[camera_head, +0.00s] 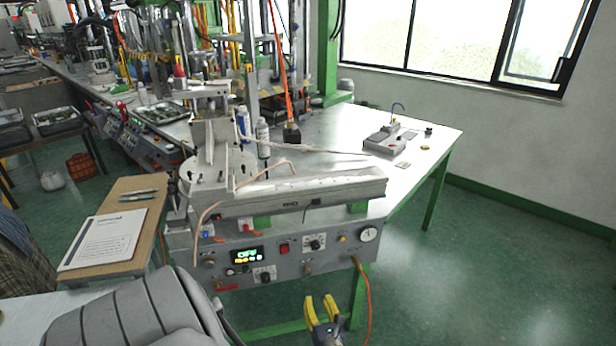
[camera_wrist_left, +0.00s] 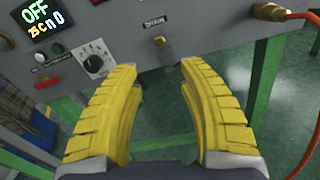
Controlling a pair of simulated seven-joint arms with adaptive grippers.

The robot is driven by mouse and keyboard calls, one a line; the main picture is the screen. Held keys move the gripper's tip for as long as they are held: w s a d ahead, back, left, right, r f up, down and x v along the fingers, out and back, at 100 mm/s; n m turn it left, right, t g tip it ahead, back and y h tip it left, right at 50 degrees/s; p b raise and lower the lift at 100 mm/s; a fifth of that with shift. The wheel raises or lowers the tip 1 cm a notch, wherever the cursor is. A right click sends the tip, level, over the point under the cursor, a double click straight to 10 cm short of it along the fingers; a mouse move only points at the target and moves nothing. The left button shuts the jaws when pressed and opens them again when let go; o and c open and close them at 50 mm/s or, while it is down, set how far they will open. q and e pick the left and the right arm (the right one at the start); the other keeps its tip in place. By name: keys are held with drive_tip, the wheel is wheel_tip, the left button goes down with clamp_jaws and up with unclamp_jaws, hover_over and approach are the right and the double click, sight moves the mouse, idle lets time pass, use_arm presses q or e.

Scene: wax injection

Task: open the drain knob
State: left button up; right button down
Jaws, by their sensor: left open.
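The drain knob (camera_head: 307,268) is a small brass-coloured knob low on the grey control panel of the wax machine. In the left wrist view the drain knob (camera_wrist_left: 158,41) sits under a label that looks like "DRAIN", ahead of my fingertips and roughly midway between them. My left gripper (camera_head: 321,305) has yellow ribbed fingers and is below and slightly right of the knob in the head view. The left gripper (camera_wrist_left: 158,68) is open and empty, and it appears apart from the knob. My right gripper is not in view.
The panel carries a display reading "OFF" (camera_head: 246,255), a black dial (camera_wrist_left: 95,64) and a pressure gauge (camera_head: 369,234). A brass fitting (camera_wrist_left: 268,11) with an orange hose (camera_head: 368,300) is right of the knob. Green table legs (camera_wrist_left: 262,80) stand below. A paper sheet (camera_head: 103,240) lies at left.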

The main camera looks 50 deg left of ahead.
sight(308, 272)
use_arm(q)
drive_tip(key=x, duration=1.4)
drive_tip(key=shift+c, duration=0.3)
clamp_jaws()
